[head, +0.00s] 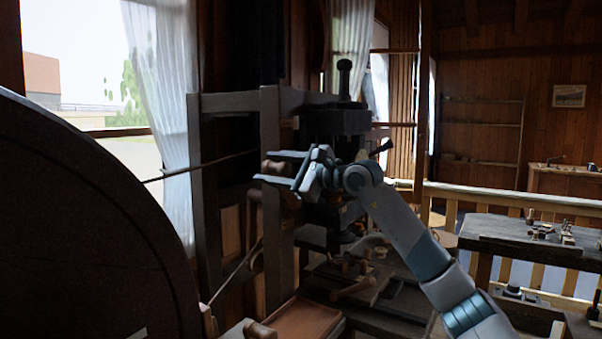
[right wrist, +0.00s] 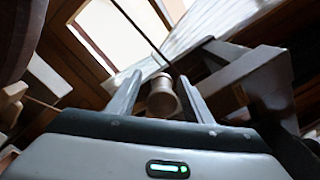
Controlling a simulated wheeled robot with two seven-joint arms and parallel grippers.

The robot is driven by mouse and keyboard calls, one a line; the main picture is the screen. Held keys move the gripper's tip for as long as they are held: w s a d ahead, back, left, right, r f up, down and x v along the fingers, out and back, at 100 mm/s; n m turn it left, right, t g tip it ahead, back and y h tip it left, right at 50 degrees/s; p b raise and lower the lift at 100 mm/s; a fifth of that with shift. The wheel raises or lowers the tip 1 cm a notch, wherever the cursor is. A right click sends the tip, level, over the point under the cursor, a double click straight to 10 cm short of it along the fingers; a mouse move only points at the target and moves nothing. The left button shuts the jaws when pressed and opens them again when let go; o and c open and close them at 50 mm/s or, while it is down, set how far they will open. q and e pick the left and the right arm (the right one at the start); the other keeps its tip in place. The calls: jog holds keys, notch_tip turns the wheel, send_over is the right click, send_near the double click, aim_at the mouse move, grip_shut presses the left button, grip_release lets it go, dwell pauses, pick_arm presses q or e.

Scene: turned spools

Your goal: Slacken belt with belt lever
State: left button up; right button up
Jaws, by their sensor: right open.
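My right gripper (head: 262,167) reaches in from the right toward the dark wooden frame and points left. Its two fingers are open, one above and one below a turned wooden knob (head: 273,167) that looks like the belt lever's handle. In the right wrist view the pale knob (right wrist: 162,98) shows between the spread fingers (right wrist: 155,88), with a gap on each side. A thin dark cord (head: 205,165), seemingly the belt, runs from the large dark wheel (head: 80,220) toward the frame. The lever's base is hidden. My left gripper is out of view.
The upright frame (head: 270,110) stands close to my right gripper, with a dark machine head (head: 335,122) behind my wrist. Below is a bench (head: 405,300) with wooden tools. A second table (head: 490,228) and a railing (head: 520,197) stand at right.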

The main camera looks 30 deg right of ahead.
aim_at(288, 171)
jog(key=shift+s+d, duration=0.25)
jog(key=shift+s, duration=0.35)
jog(key=shift+b+v, duration=0.75)
jog(key=shift+v, duration=0.45)
pick_arm(q)
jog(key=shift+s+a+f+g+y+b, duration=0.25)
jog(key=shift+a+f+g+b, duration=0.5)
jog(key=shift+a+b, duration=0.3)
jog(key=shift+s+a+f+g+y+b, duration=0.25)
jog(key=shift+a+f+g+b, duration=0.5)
jog(key=shift+b, duration=0.5)
pick_arm(e)
jog(key=v, duration=1.3)
jog(key=shift+s, duration=0.25)
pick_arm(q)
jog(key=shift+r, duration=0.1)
pick_arm(e)
jog(key=shift+a, duration=0.1)
